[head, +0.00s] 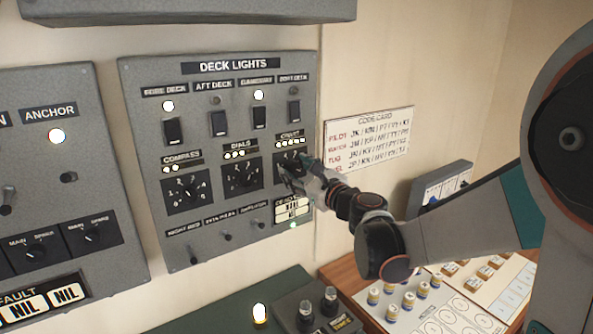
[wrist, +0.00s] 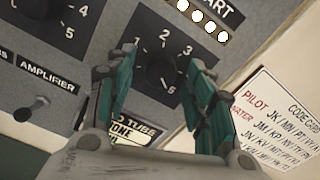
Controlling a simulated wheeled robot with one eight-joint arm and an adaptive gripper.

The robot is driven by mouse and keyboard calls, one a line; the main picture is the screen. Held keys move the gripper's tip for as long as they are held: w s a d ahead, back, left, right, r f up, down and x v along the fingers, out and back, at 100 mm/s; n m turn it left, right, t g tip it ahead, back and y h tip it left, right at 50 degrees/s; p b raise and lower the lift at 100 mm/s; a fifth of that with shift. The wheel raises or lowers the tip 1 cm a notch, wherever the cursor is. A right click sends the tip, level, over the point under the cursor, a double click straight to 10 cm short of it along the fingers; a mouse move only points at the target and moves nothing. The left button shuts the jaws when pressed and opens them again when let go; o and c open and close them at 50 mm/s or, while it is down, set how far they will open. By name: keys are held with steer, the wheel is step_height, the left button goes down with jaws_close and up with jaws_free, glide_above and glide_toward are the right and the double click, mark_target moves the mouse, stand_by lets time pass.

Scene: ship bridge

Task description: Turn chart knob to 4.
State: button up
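The chart knob (wrist: 160,71) is a round black knob on a black dial plate in the wrist view. In the head view, my gripper (head: 304,173) covers much of the chart dial plate (head: 284,158) at the right of the deck lights panel. Several chart lamps (head: 291,142) are lit above it.
The dials knob (head: 243,175) and compass knob (head: 187,191) sit to the left. Small toggles (head: 226,237) and a label window (head: 292,209) lie below. A code card (head: 368,138) hangs right of the panel. A desk with several small pieces (head: 408,300) stands below my arm.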

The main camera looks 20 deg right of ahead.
steer(key=c, duration=1.1)
steer(key=shift+o, duration=0.2)
steer(key=shift+n, duration=0.3)
steer(key=n+b, duration=0.1)
steer(key=n, duration=0.3)
steer(key=shift+n, duration=2.6)
steer(key=o, duration=1.1)
steer(key=shift+c, duration=0.2)
